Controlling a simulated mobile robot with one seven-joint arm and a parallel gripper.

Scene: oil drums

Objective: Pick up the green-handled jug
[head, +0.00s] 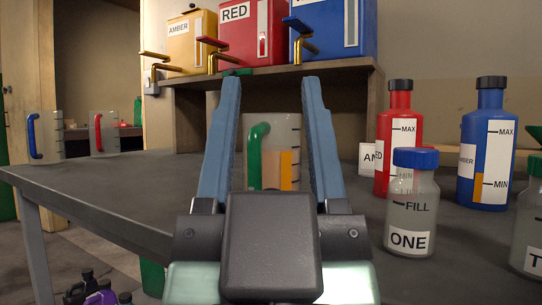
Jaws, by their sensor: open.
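The green-handled jug (284,135) is a clear jug with a green handle on its left side. It stands upright on the dark table (110,194), straight ahead in the head view. My gripper (270,82) is open, its two blue fingers pointing away from me. In the picture the jug shows between the fingers, with a finger at either side. An orange and tan area shows through or on the jug's wall. The jug's lower part is hidden behind my gripper. I cannot tell how far the fingertips are from it.
Red bottle (399,124), blue bottle (486,130) and jar ONE (408,215) stand to the right. A shelf (340,70) with amber, red and blue drums spans the back. Blue-handled (46,136) and red-handled (105,133) jugs stand left.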

